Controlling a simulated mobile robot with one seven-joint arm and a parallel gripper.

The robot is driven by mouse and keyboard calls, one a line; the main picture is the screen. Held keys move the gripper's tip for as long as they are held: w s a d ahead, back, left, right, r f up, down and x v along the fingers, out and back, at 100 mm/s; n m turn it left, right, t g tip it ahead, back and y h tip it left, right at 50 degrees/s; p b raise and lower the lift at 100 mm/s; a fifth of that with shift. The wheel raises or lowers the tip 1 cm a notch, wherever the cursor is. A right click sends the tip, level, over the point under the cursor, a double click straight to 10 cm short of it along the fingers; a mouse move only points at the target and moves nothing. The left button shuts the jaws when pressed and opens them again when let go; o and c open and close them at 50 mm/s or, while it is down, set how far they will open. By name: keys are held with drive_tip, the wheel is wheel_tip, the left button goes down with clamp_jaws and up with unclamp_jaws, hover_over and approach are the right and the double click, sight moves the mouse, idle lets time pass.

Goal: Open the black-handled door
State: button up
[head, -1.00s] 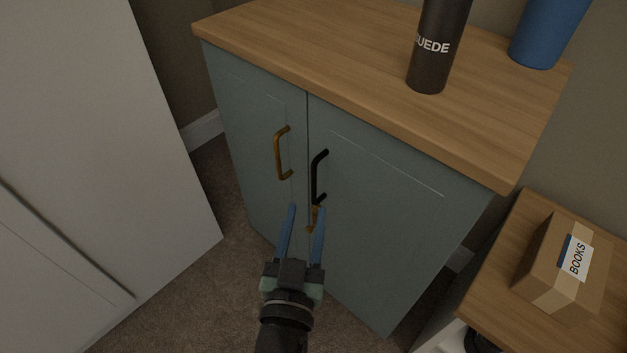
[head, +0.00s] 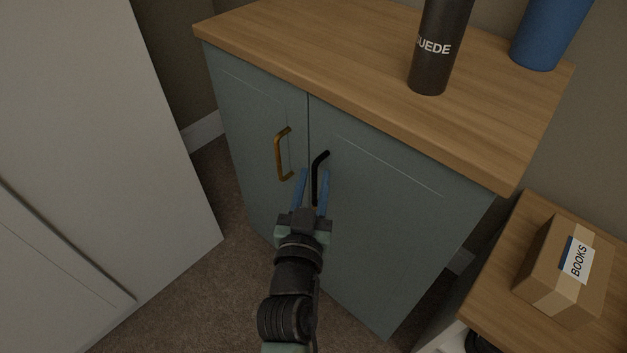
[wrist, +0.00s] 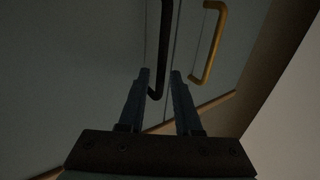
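The grey-green cabinet has two closed doors. The right door (head: 395,210) carries the black handle (head: 316,170), a vertical bar near the middle seam. The left door (head: 247,135) carries a brass handle (head: 279,155). My gripper (head: 312,178) is open, with its blue fingers on either side of the lower part of the black handle. In the wrist view the black handle (wrist: 164,45) runs down between the fingertips (wrist: 160,74), with a gap visible on the right. The brass handle (wrist: 216,40) is to the right there. Contact cannot be told.
A dark can (head: 438,50) and a blue object (head: 546,35) stand on the wooden cabinet top (head: 330,50). A box marked BOOKS (head: 563,272) sits on a low wooden surface at right. A white panel (head: 90,130) is at left. Carpet (head: 190,290) is clear in front.

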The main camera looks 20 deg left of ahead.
clamp_jaws()
idle(1.2)
